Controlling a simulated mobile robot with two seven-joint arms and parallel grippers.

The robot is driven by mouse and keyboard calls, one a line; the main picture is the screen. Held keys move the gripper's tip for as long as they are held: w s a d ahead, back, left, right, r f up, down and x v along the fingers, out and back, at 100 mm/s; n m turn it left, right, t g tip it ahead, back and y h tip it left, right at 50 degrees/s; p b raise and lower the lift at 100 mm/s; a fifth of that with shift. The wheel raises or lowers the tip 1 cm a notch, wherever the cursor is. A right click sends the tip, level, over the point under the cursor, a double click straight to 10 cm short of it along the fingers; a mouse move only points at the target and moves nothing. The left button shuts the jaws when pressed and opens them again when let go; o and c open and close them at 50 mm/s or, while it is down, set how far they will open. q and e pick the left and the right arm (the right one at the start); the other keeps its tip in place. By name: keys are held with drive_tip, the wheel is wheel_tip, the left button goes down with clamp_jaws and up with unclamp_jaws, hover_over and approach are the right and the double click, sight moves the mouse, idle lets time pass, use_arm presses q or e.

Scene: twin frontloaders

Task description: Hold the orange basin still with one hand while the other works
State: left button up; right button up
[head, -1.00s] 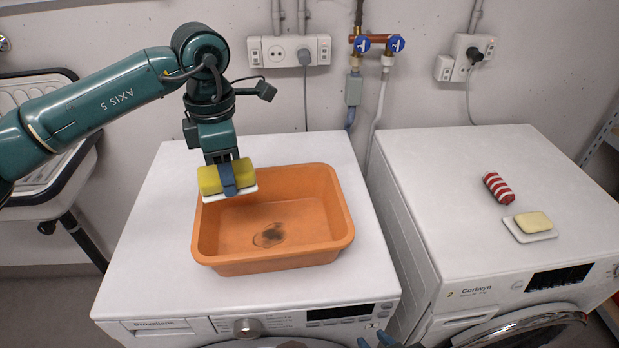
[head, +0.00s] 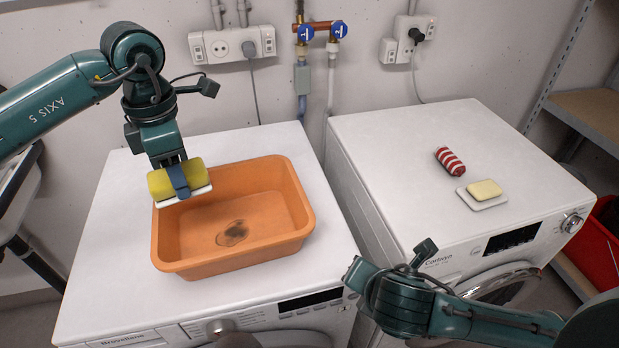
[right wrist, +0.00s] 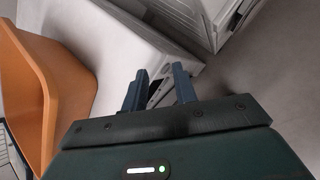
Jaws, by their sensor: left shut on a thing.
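The orange basin (head: 283,240) stands on top of the left washing machine, with a dark smudge (head: 232,234) on its floor. My left gripper (head: 179,182) is shut on a yellow sponge (head: 161,184) with a white underside. It holds the sponge at the basin's back left corner, hiding part of the rim; whether they touch I cannot tell. My right gripper (head: 352,272) is low, to the right of the basin, near the machine's front right corner. In the right wrist view its fingers (right wrist: 158,88) are apart and empty, and the basin (right wrist: 28,90) shows at the left.
The right washing machine (head: 400,140) carries a red-and-white striped roll (head: 450,161) and a yellow soap bar (head: 484,189) on a white dish (head: 480,202). A narrow gap separates the machines. Pipes with blue valves (head: 308,33) run up the back wall. Shelving (head: 590,110) stands at the right.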

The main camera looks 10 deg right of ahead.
drive_tip(key=w+d+r+n+g, duration=0.1)
drive_tip(key=w+d+r+g, duration=0.15)
drive_tip(key=w, duration=0.85)
drive_tip(key=w+a+r+n+g+y, duration=0.2)
drive_tip(key=w+r+n, duration=0.1)
drive_tip(key=w+r, duration=0.55)
drive_tip(key=n+g+y, duration=0.1)
drive_tip(key=n+g, duration=0.2)
drive_tip(key=n, duration=0.3)
hover_over(305, 207)
drive_tip(key=shift+w+d+r, duration=0.2)
drive_tip(key=shift+d+r, duration=0.2)
drive_tip(key=shift+d, duration=0.05)
drive_tip(key=shift+s+a+f, duration=0.1)
drive_tip(key=shift+f, duration=0.3)
drive_tip(key=f, duration=0.3)
drive_tip(key=a+f, duration=0.1)
drive_tip(key=f, duration=0.7)
drive_tip(key=shift+a, duration=0.25)
drive_tip(key=shift+c, duration=0.2)
clamp_jaws()
